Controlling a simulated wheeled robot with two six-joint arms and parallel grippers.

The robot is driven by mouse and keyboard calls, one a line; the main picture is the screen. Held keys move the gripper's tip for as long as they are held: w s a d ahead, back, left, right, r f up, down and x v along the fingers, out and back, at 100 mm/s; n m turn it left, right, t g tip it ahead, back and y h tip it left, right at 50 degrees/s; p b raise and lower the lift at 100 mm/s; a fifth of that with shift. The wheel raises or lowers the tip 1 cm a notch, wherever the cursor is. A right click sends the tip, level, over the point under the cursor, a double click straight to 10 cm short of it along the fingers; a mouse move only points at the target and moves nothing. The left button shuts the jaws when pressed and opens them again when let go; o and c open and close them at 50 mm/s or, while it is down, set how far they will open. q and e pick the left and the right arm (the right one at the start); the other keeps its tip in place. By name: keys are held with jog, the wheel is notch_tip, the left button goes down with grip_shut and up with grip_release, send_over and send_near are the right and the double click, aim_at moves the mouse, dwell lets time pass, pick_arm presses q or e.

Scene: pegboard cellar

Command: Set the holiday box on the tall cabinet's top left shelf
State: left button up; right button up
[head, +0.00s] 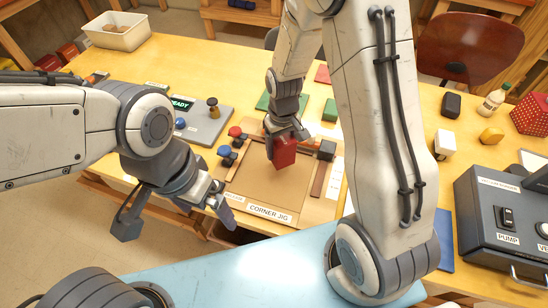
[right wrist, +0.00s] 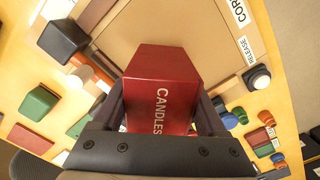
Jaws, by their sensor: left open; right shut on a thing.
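My right gripper (head: 286,130) is shut on a small dark red box (head: 283,153) above the corner jig. In the right wrist view the red box (right wrist: 162,85) sits between both fingers, and its near face reads "CANDLES". No label reading "holiday" is legible. I cannot tell whether the box touches the jig. My left gripper (head: 175,215) is open and empty, off the left front of the jig. The tall cabinet and its shelves are not in view.
The corner jig (head: 262,208) lies on the yellow table, with knobs beside it. A grey device (head: 205,125) stands to its left, a dark pump unit (head: 507,225) at the right. A red dotted box (head: 532,114), a bottle (head: 492,101) and a white tray (head: 118,38) stand further off.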

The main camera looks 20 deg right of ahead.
aim_at(275, 160)
jog(key=shift+a+f, duration=0.3)
jog(key=shift+a, duration=0.2)
jog(key=shift+a+f, duration=0.25)
jog(key=shift+a, duration=0.2)
jog(key=shift+a+f+p, duration=0.1)
jog(key=shift+f+p, duration=0.5)
jog(key=shift+f, duration=1.5)
jog(key=shift+f, duration=0.15)
jog(key=o, duration=1.4)
jog(key=shift+o, duration=0.2)
